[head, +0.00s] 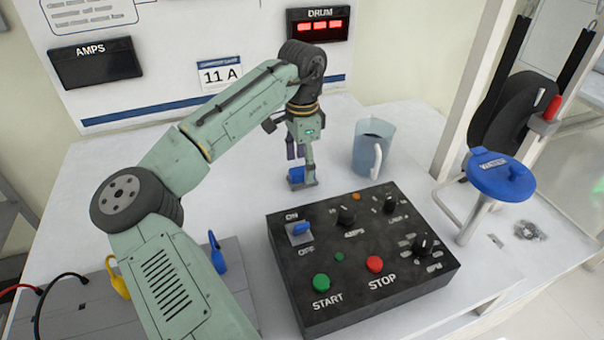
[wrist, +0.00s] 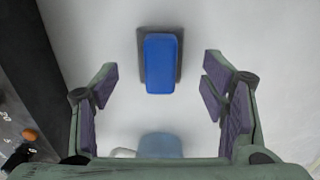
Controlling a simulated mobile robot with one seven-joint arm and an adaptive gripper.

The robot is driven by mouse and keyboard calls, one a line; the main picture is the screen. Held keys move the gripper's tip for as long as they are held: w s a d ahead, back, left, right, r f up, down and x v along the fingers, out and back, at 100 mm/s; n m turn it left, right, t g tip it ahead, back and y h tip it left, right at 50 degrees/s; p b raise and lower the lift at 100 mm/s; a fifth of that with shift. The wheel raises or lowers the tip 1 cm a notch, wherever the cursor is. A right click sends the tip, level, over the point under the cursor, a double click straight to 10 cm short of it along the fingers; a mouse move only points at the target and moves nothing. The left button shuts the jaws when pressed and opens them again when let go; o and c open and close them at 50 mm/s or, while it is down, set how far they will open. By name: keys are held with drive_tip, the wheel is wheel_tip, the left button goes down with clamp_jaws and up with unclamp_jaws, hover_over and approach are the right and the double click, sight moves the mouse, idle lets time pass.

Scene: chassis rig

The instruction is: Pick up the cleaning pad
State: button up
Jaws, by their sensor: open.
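The cleaning pad is a small blue block (wrist: 160,64) with a grey base showing at its edges. It lies on the white tabletop, and in the head view the pad (head: 296,175) is partly hidden by my gripper. My gripper (head: 301,165) points down over the table close to the pad. In the wrist view my gripper (wrist: 162,88) is open, with its purple-lined fingers spread wide to the left and right. The pad sits centred between the finger lines, a little beyond the tips, and nothing is held. Whether a finger touches it cannot be told.
A blue-grey translucent jug (head: 372,148) stands right of my gripper. The black control box (head: 362,260) with buttons and knobs lies in front. A blue round-topped stand (head: 500,178) is at the right. White table around the pad is otherwise clear.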

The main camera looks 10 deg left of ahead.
sight(302, 169)
drive_tip(key=shift+f, duration=1.4)
drive_tip(key=shift+c, duration=0.4)
drive_tip(key=c, duration=1.2)
drive_tip(key=shift+o, duration=0.2)
wheel_tip(302, 169, up, 10)
drive_tip(key=shift+r+b, duration=0.1)
drive_tip(key=shift+b, duration=0.5)
drive_tip(key=o, duration=0.6)
drive_tip(key=c, duration=0.5)
